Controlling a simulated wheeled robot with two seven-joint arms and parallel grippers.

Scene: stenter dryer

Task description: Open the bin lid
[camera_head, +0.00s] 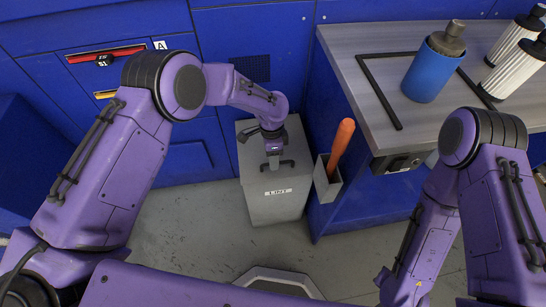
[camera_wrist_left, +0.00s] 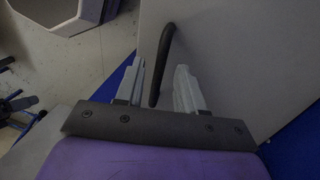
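The grey bin (camera_head: 272,205) with a "LINT" label stands on the floor between the blue machine and the bench. Its lid (camera_head: 250,160) lies flat on top and has a dark bar handle (camera_head: 287,164). My left gripper (camera_head: 274,157) is above the lid, right at the handle, pointing down. In the left wrist view, the handle (camera_wrist_left: 164,50) lies between the two open fingers of my left gripper (camera_wrist_left: 159,72), with a gap to each finger visible. The lid (camera_wrist_left: 240,60) fills the right of that view. My right gripper is not in view.
A bench (camera_head: 350,45) stands close right of the bin, holding a blue cylinder (camera_head: 430,72) and white ribbed rolls (camera_head: 514,68). A small holder (camera_head: 327,181) with an orange handle (camera_head: 341,145) sits beside the bin. The floor in front is clear.

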